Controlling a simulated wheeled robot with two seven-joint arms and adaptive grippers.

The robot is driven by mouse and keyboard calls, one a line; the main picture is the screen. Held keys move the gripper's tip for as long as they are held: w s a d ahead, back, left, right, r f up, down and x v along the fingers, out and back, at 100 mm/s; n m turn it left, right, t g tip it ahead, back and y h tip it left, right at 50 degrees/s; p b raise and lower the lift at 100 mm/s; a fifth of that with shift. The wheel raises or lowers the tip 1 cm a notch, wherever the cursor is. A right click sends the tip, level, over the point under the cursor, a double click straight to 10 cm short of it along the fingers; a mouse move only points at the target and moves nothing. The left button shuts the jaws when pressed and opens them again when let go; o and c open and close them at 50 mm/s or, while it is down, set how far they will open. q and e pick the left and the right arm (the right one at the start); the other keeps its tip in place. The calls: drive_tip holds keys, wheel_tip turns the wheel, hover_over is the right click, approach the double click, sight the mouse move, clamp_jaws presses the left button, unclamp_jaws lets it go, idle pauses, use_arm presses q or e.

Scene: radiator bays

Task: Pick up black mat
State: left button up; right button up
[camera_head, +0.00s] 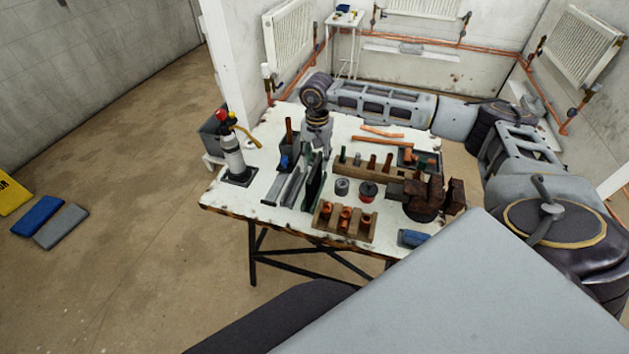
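A thin black mat (315,184) stands on edge on the worn white table, beside two grey upright slabs (286,187) on its left. My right arm reaches over the back of the table from the right. My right gripper (317,148) points down right at the top of the black mat. Its fingers are small and overlap the mat's upper edge in the picture. I cannot tell whether they are around it, touching it or apart from it. My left gripper is not in view.
A gas torch (233,158) stands at the table's left. A wooden rack (372,172), a copper-fitting block (343,222), small cans (367,191) and a rusty vise (428,195) crowd the right. Blue and grey pads (60,226) lie on the floor at left.

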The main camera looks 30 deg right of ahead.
sight(316, 166)
drive_tip(key=shift+f, duration=1.7)
drive_tip(key=shift+a+f+p, duration=0.15)
drive_tip(key=shift+f+p, duration=0.25)
drive_tip(key=shift+f, duration=0.1)
drive_tip(key=shift+w+a+f+p, duration=0.15)
drive_tip(key=shift+f+p, duration=0.1)
drive_tip(key=shift+f, duration=0.8)
drive_tip(key=shift+s+a+f+p, duration=0.1)
drive_tip(key=shift+f+p, duration=0.15)
drive_tip(key=shift+f, duration=0.8)
clamp_jaws()
